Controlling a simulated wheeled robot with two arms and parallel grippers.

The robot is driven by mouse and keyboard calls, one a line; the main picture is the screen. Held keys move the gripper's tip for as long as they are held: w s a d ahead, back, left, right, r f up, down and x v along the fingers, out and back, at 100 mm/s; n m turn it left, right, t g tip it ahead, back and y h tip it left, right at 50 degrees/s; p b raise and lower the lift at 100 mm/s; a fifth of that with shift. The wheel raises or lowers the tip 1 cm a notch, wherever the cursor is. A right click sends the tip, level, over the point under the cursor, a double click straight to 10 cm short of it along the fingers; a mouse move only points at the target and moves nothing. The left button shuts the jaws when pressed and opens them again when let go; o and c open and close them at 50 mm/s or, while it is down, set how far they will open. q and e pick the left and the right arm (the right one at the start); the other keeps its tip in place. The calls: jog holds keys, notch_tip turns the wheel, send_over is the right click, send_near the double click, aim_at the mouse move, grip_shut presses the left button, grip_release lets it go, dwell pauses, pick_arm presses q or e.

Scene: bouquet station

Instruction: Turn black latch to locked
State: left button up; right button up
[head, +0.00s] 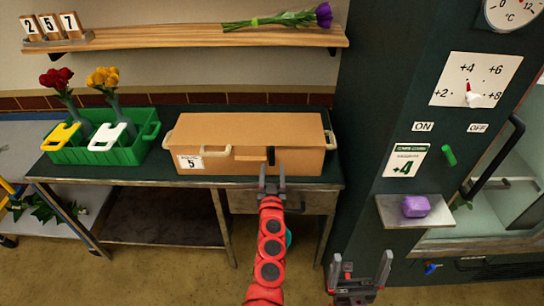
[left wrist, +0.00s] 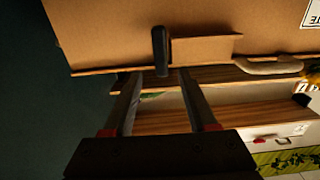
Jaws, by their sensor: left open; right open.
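A tan box (head: 245,130) with pale side handles stands shut on the dark table. A small black latch (head: 271,156) sits upright on its front, right of the middle, and fills part of the left wrist view (left wrist: 161,50), where the picture is turned over. My left gripper (head: 272,172) is open just in front of and below the latch. In the left wrist view its two fingers (left wrist: 160,80) point at the box with the latch between their tips, and nothing is held. My right gripper (head: 362,265) is open and empty, low, right of the table.
A green crate (head: 100,158) with flower bunches stands left of the box. A shelf (head: 190,38) with purple flowers runs above. A dark green cabinet (head: 370,110) with a dial, a green knob and a purple block (head: 415,206) on a ledge stands on the right.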

aim_at(272, 156)
pick_arm(q)
jog(key=shift+w+a+b, duration=0.1)
jog(key=shift+w+b, duration=0.25)
jog(key=shift+w, duration=2.85)
grip_shut()
